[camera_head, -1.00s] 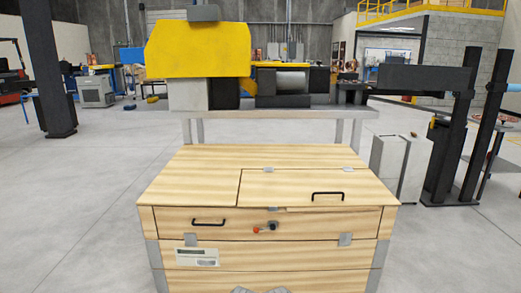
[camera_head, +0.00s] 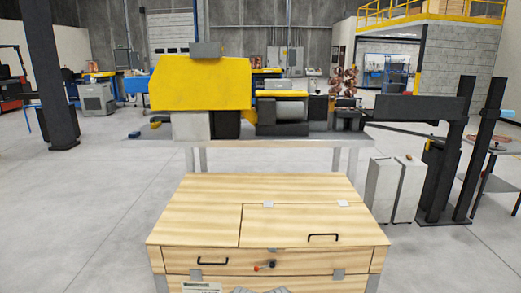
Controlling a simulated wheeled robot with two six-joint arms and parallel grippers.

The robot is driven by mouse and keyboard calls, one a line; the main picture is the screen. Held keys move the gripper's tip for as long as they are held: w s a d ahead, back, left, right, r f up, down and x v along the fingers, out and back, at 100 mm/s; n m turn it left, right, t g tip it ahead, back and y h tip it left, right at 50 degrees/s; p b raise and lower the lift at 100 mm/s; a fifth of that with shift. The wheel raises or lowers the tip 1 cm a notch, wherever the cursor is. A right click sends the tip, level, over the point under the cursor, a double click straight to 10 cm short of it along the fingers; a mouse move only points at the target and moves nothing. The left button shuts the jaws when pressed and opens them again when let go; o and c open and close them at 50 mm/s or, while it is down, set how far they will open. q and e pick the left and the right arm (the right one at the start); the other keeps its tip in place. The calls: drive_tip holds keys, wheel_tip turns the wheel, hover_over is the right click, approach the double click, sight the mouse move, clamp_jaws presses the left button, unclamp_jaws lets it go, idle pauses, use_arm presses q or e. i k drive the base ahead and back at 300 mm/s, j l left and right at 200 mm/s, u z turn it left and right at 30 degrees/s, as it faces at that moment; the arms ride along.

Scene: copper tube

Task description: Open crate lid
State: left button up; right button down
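The wooden crate (camera_head: 190,215) stands in front of me at the lower middle. Its lid (camera_head: 290,220) is the right-hand panel of the top and lies flat and closed. A black handle (camera_head: 323,237) sits near the lid's front edge. Small grey hinges show along its back edge. A latch with a red knob (camera_head: 262,267) is on the front face, below the lid's left part. A second black handle (camera_head: 212,261) is on the front at left. Neither of my grippers shows. A small grey part at the bottom edge is probably mine.
A yellow machine (camera_head: 200,85) stands on a long grey bench (camera_head: 285,139) behind the crate. White boxes (camera_head: 397,188) and a black post frame (camera_head: 450,150) stand at right. The concrete floor (camera_head: 80,215) is open at left.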

sight(343, 226)
drive_tip(key=i+z, duration=0.3)
drive_tip(key=i, duration=0.15)
drive_tip(key=i+z, duration=0.3)
drive_tip(key=i, duration=0.15)
